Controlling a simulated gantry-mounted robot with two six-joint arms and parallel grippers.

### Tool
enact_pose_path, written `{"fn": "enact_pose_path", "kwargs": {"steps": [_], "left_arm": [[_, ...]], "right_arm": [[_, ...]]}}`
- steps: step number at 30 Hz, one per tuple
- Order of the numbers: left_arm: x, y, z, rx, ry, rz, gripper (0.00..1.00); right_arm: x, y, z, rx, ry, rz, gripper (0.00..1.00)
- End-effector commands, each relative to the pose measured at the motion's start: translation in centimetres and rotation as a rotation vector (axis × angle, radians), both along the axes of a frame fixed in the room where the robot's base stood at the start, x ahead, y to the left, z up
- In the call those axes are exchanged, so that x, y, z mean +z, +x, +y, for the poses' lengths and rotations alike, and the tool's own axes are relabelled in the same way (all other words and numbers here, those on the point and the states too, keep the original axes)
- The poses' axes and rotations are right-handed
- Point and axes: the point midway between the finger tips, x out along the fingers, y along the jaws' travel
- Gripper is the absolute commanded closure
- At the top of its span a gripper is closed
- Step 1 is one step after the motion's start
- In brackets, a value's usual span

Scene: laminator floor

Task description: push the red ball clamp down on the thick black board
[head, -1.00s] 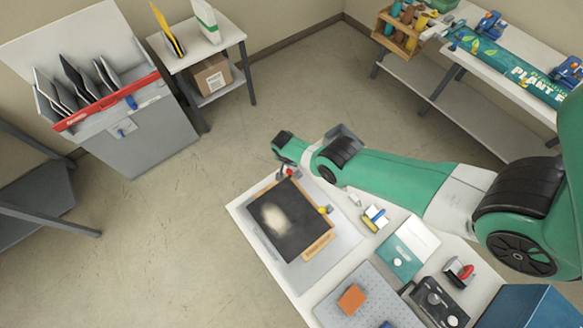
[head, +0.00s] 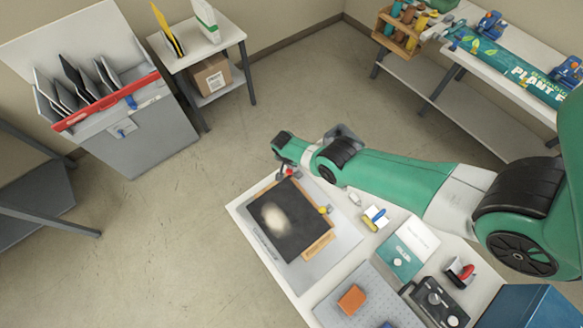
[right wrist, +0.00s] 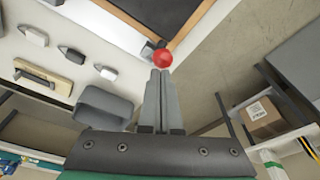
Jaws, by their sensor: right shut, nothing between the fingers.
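The thick black board (head: 290,228) lies in a wooden frame (head: 319,246) on the white table, with a pale dusty patch on its face. The red ball clamp (head: 290,172) is at the board's far edge; its red ball also shows in the right wrist view (right wrist: 162,57). My right gripper (right wrist: 160,72) is shut and empty, its fingertips right at the ball. I cannot tell whether they touch it, or how far down the clamp is. In the head view my right arm hides much of the gripper. My left gripper is out of view.
A yellow knob (head: 323,210) is on the frame's right side. Right of the board lie small tools, a teal-and-white booklet (head: 403,254) and an orange block (head: 352,299) on a perforated plate (head: 375,307). The floor left of the table is clear.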

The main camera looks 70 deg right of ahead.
Motion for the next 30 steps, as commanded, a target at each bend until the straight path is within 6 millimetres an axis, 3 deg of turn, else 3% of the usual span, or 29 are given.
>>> {"fn": "enact_pose_path", "kwargs": {"steps": [30], "left_arm": [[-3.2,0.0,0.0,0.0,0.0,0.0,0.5]], "right_arm": [[-3.1,0.4,0.9,-0.001,-0.004,0.002,1.0]]}}
